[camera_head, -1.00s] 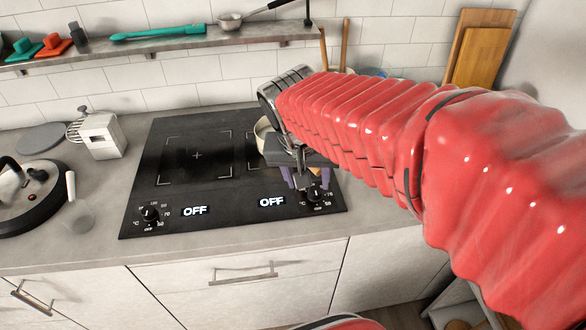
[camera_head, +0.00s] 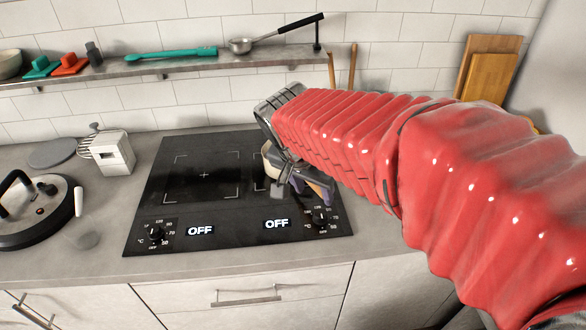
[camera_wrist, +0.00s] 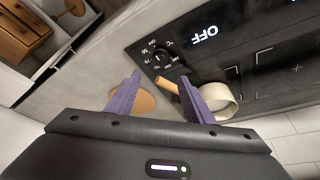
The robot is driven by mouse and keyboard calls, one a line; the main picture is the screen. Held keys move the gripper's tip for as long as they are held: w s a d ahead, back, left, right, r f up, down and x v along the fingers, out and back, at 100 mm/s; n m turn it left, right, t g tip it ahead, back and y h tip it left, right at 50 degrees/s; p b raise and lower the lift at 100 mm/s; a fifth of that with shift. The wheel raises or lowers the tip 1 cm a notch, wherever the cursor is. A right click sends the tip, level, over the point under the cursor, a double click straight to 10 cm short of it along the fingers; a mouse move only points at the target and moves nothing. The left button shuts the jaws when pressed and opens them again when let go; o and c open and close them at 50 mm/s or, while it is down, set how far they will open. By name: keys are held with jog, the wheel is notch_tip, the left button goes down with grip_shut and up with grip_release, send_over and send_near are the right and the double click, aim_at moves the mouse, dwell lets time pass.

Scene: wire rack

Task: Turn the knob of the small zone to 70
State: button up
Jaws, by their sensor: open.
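The black cooktop (camera_head: 200,215) has a left knob (camera_head: 157,234) and a right knob (camera_head: 322,217), each with a printed scale. The left display (camera_head: 200,230) and the right display (camera_head: 276,223) both read OFF. The right zone is mostly hidden behind my arm, so I cannot compare zone sizes. My gripper (camera_head: 314,188) is open and empty, just behind and above the right knob. In the wrist view, the purple fingers (camera_wrist: 160,78) are spread apart, with the right knob (camera_wrist: 163,57) beyond their tips. They appear apart from it.
A cream pan (camera_wrist: 218,100) with a wooden handle (camera_wrist: 167,93) is close to the right finger. A lidded pot (camera_head: 38,210) and a white grater-like box (camera_head: 108,153) stand left of the cooktop. The shelf (camera_head: 160,68) runs along the wall. The front counter strip is clear.

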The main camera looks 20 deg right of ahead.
aim_at(321, 212)
jog(key=x, duration=1.2)
jog(key=shift+w+d+f, duration=0.1)
jog(key=shift+d+f, duration=0.05)
jog(key=shift+f, duration=0.2)
jog(key=shift+c, duration=0.2)
jog(key=c, duration=1)
